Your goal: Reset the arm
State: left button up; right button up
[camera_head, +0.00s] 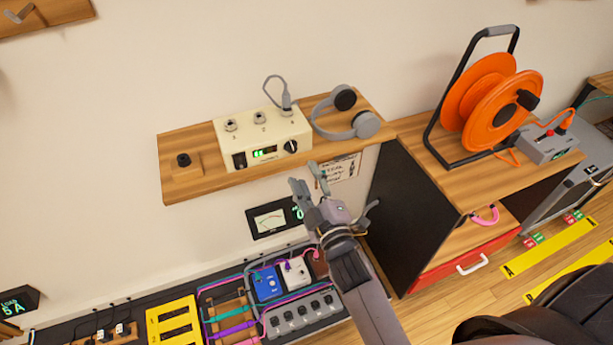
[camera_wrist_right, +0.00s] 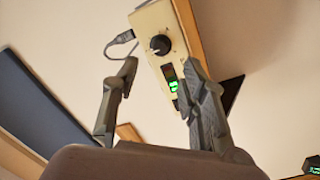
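My right gripper (camera_head: 308,184) is in front of the wall shelf, just below its front edge in the head view. Its fingers are spread and nothing is between them. In the right wrist view the open fingers (camera_wrist_right: 155,95) show with a gap, and the cream box (camera_wrist_right: 158,45) with its black knob and green display lies beyond them. In the head view this cream box (camera_head: 262,137) stands on the wooden shelf (camera_head: 215,180), with a grey plug in its top. My left gripper is not in view.
Grey headphones (camera_head: 365,124) lie on the shelf, right of the box. An orange cable reel (camera_head: 490,100) stands on a wooden cabinet (camera_head: 470,185) at right. Below are a meter (camera_head: 268,222) on the wall and a pedalboard with a blue pedal (camera_head: 267,284) and a yellow frame (camera_head: 173,322).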

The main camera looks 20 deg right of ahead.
jog(key=s+a+f+m+g, duration=0.1)
jog(key=s+f+g, duration=0.2)
jog(key=f, duration=0.8)
jog(key=s+f+m+g+b, duration=0.15)
jog(key=s+f, duration=0.25)
jog(key=f, duration=0.7)
jog(key=s+a+f+m+g+p, duration=0.1)
jog(key=s+f+g, duration=0.2)
jog(key=f, duration=0.9)
jog(key=s+d+f+m+g, duration=0.1)
jog(key=s+d+f+g, duration=0.1)
jog(key=s+f, duration=0.5)
jog(key=s+d+f+m+g+b, duration=0.1)
jog(key=s+f, duration=0.6)
jog(key=s, duration=0.8)
jog(key=s+d+f+m+g, duration=0.3)
jog(key=s+d+f+g, duration=0.2)
jog(key=s, duration=0.6)
notch_tip(320, 180, down, 3)
jog(key=shift+r+g, duration=0.15)
jog(key=shift+g, duration=0.7)
jog(key=shift+d, duration=0.1)
